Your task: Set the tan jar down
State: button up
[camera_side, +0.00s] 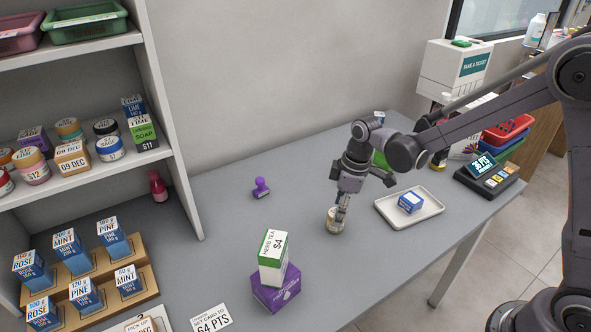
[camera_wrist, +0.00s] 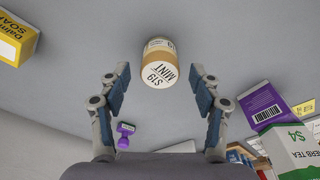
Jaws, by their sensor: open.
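The tan jar (camera_side: 335,222) stands on the grey counter, left of the white tray. In the wrist view the jar (camera_wrist: 158,65) shows its white lid, marked "S19 MINT", and a tan band. My gripper (camera_side: 342,204) points down right at the jar, and its fingers partly cover it in the side view. In the wrist view my gripper (camera_wrist: 161,74) has its fingers spread wide, with the jar at the tips and clear space on both sides.
A white tray (camera_side: 426,219) with a blue box (camera_side: 411,202) lies to the right. A green-white tea box (camera_side: 273,258) sits on a purple box (camera_side: 276,289) in front. A purple stamp (camera_side: 261,188) stands behind left. Counter around the jar is clear.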

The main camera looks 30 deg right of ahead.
jog(key=r, duration=0.5)
jog(key=s+d+r, duration=0.1)
jog(key=r, duration=0.1)
jog(key=shift+r, duration=0.25)
jog(key=s+d+r+m+t, duration=0.1)
jog(key=s+r+m+t, duration=0.1)
jog(key=s, duration=0.3)
jog(key=s+d+r+m+t, duration=0.2)
jog(key=s+m, duration=0.2)
jog(key=s, duration=0.1)
jog(key=s+d+r+m+t+h, duration=0.1)
jog(key=s+r+m+t, duration=0.1)
jog(key=s, duration=0.3)
jog(key=shift+d+m, duration=0.3)
jog(key=shift+m, duration=0.2)
